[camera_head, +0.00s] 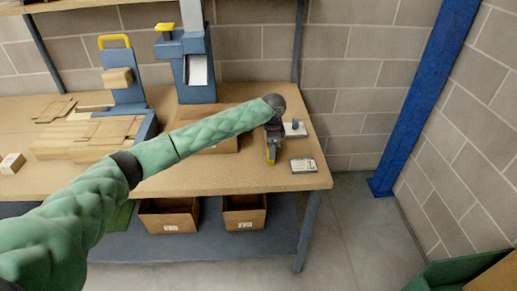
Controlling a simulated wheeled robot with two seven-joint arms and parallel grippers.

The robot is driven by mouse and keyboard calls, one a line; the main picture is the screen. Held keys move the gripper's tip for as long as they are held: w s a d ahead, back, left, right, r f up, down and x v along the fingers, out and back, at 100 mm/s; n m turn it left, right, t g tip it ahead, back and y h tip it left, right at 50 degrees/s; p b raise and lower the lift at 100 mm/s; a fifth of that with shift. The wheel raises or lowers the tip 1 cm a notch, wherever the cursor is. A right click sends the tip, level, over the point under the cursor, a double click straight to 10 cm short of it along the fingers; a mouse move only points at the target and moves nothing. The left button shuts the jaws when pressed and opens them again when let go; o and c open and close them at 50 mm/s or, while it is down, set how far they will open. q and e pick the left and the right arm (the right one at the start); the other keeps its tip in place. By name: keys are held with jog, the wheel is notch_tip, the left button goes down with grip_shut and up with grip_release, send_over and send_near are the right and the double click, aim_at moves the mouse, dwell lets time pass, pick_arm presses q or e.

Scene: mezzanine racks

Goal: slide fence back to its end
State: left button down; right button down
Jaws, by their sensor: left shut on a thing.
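My left arm reaches in from the left across the wooden bench. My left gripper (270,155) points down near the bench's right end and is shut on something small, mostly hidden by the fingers. I cannot tell for sure which part is the fence. My right gripper is not in view.
A labelled card (303,165) lies near the bench's front right corner. A blue stand with a yellow handle (122,84) and wood pieces (85,135) fill the left side. Bins (168,217) sit below. A blue post (428,90) rises right of the bench, with clear floor between.

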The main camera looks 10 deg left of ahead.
pick_arm(q)
jog(key=shift+w+d, duration=0.25)
jog(key=shift+d, duration=0.5)
jog(key=shift+r, duration=0.1)
jog(key=c, duration=1.1)
grip_release()
jog(key=shift+d, duration=0.15)
jog(key=shift+o, duration=1.1)
jog(key=shift+w+d, duration=0.1)
